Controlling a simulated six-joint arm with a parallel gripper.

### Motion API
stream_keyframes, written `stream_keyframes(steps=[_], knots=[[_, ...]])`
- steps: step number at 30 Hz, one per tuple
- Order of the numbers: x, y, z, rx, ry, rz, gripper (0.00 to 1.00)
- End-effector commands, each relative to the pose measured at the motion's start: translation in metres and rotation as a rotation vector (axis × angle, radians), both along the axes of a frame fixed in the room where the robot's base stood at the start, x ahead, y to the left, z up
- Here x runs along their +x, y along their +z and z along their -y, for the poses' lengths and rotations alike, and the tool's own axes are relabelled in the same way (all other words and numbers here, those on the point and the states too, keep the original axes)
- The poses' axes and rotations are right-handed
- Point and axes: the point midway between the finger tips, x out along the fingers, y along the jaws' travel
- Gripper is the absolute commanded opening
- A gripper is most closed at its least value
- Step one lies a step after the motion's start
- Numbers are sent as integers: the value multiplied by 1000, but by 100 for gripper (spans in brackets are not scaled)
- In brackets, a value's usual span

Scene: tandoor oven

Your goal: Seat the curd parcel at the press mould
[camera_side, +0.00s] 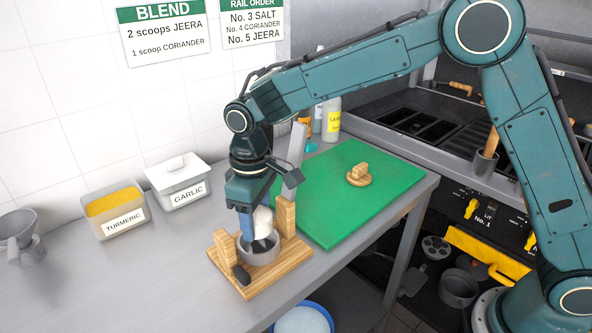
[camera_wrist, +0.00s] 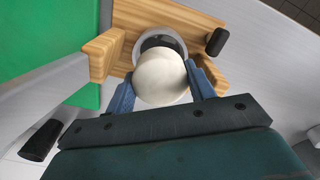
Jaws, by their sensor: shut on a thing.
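The curd parcel (camera_wrist: 160,80) is a round white bundle between the blue fingers of my gripper (camera_wrist: 163,88). My gripper is shut on it, with one finger at each side. In the side view the parcel (camera_side: 263,218) shows partly behind a finger, above the press mould. The press mould is a grey metal ring (camera_side: 262,257) on a wooden base (camera_side: 285,276) with upright wooden posts. In the wrist view the parcel covers part of the mould ring (camera_wrist: 176,40). Whether the parcel touches the mould I cannot tell.
A wooden post (camera_side: 286,212) stands close beside my gripper. A dark knob (camera_side: 241,275) is at the base's front. A round wooden piece with a handle (camera_side: 358,178) lies on the green board (camera_side: 330,220). Turmeric (camera_side: 117,212) and garlic (camera_side: 180,184) tubs stand left.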

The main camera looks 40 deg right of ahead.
Motion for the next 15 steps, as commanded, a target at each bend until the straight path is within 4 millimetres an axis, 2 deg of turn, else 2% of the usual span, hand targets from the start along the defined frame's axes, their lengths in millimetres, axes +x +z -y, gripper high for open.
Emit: stream_keyframes(steps=[15], knots=[[0, -8, 0, 0, 0, 1, 27]])
